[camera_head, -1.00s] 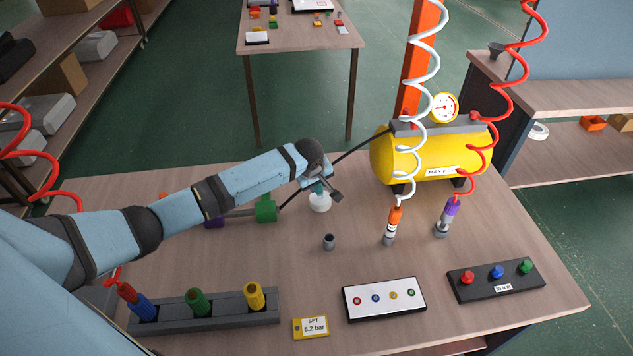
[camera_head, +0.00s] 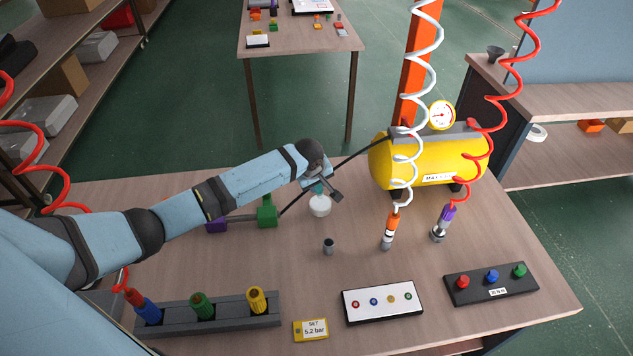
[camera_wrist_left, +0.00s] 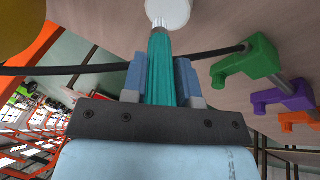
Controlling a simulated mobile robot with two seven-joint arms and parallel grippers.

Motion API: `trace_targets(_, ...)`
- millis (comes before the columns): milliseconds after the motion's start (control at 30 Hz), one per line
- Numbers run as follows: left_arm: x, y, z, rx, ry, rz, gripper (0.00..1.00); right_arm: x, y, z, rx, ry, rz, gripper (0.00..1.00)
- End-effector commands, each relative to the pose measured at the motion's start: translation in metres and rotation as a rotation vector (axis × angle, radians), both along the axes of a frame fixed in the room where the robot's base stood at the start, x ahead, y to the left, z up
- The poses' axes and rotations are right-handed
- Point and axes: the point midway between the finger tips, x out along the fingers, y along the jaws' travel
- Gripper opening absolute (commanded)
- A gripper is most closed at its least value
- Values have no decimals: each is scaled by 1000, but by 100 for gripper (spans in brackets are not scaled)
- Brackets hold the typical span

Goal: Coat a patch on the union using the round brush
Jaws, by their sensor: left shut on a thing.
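My left gripper (camera_head: 318,187) is shut on a teal handle (camera_wrist_left: 160,62), apparently that of the round brush, above the white pot (camera_head: 320,206). The pot also shows at the handle's far end in the left wrist view (camera_wrist_left: 168,11). The brush's bristles are hidden; I cannot tell whether they are inside the pot. A grey bar or pipe (camera_head: 240,217) runs between a green holder (camera_head: 267,213) and a purple holder (camera_head: 216,225), left of the gripper. A small dark grey fitting (camera_head: 328,246) stands upright nearer me. I cannot tell which part is the union. My right gripper is out of view.
A yellow tank (camera_head: 425,160) with a gauge stands behind, right of the gripper, with a black hose passing close by. Two tools (camera_head: 389,232) stand under coiled hoses. A socket rack (camera_head: 205,313), a light panel (camera_head: 382,301) and a button box (camera_head: 491,283) line the front.

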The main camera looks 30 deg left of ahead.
Motion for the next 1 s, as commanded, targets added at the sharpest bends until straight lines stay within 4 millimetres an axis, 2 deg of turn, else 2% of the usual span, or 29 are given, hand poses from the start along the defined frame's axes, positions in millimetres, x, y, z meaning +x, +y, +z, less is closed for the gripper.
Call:
trace_targets(33,0,0,9,0,0,1,3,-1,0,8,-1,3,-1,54)
trace_targets(233,0,0,24,0,0,0,3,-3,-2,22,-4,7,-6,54)
trace_targets(500,0,0,42,0,-1,1,3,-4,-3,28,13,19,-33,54)
trace_targets(1000,1,0,42,0,-1,0,3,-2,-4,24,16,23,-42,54)
